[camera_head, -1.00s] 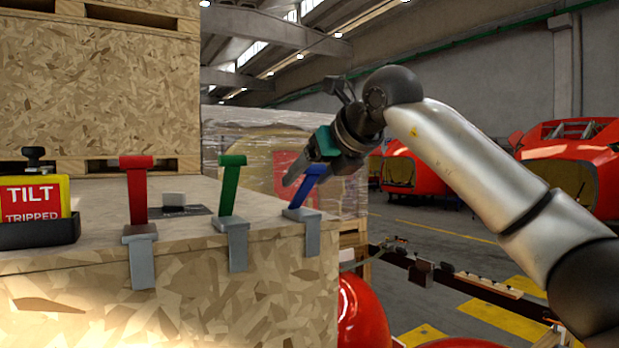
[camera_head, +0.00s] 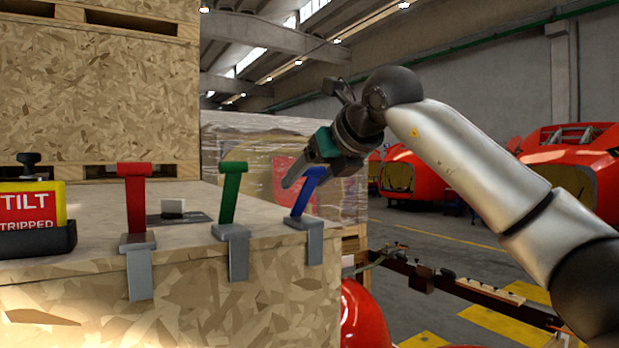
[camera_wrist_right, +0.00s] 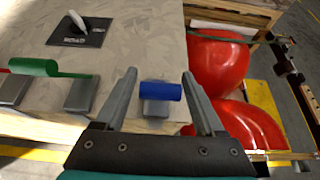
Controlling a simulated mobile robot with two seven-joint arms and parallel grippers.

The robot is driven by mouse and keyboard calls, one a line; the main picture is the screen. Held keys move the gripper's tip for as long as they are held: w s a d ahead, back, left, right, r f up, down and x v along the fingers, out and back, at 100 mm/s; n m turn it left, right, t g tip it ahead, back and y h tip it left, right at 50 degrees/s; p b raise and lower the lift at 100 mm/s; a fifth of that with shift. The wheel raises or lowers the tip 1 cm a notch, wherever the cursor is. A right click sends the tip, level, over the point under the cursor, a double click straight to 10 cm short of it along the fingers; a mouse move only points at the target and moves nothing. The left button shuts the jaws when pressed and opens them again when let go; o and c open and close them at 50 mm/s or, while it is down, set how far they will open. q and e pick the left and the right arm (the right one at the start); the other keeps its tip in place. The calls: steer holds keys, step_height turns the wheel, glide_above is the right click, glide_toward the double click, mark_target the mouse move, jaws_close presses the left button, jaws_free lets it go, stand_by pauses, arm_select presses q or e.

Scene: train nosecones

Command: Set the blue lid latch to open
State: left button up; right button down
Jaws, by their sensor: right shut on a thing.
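The blue lid latch (camera_head: 303,202) is the rightmost of three lever latches on the front edge of a wooden crate. Its lever leans up and to the right from a grey bracket. In the right wrist view the blue handle end (camera_wrist_right: 161,91) lies between the two fingers (camera_wrist_right: 160,80). Its grey base is partly hidden below it. My left gripper is not in view.
A green latch (camera_head: 230,200) and a red latch (camera_head: 135,200) stand upright left of the blue one. A yellow and red TILT sign (camera_head: 25,208) sits at far left. A toggle switch on a dark plate (camera_head: 178,216) lies behind. Red nosecones (camera_wrist_right: 218,65) lie beyond the crate's right side.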

steer(key=shift+r, duration=0.25)
stand_by(0.4)
steer(key=shift+c, duration=1.5)
jaws_free()
steer(key=o, duration=0.3)
steer(key=shift+f, duration=0.2)
steer(key=b+v, duration=0.4)
steer(key=v, duration=1.1)
steer(key=shift+d, duration=0.1)
steer(key=shift+c, duration=0.2)
